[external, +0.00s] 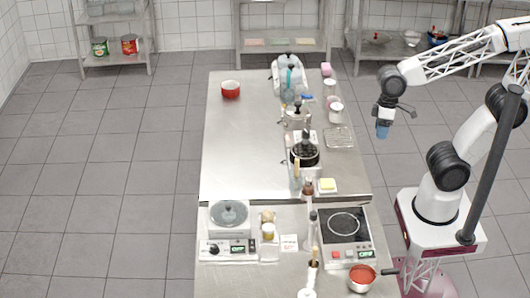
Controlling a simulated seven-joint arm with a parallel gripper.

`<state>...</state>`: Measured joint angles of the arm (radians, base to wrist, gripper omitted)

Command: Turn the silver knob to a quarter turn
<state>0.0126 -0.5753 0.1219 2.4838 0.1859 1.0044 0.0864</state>
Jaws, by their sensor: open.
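My gripper (383,132) points down in the upper right of the external view, to the right of the steel table and apart from everything. It is open, and nothing shows between its fingers. A black hot plate (342,224) with a ring mark lies on the near right of the table. Its front panel has a small red part, a green display and a small pale spot between them that may be the silver knob. A second appliance (230,246) at the near left has a dark round knob and a lit display. Which knob is silver is too small to tell.
The steel table (240,150) has free room at its left. A dark pot (304,154), a red bowl (231,90), bottles and jars stand on it. A bowl of red food (362,278) sits close in front of the black hot plate. Shelves stand along the back wall.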

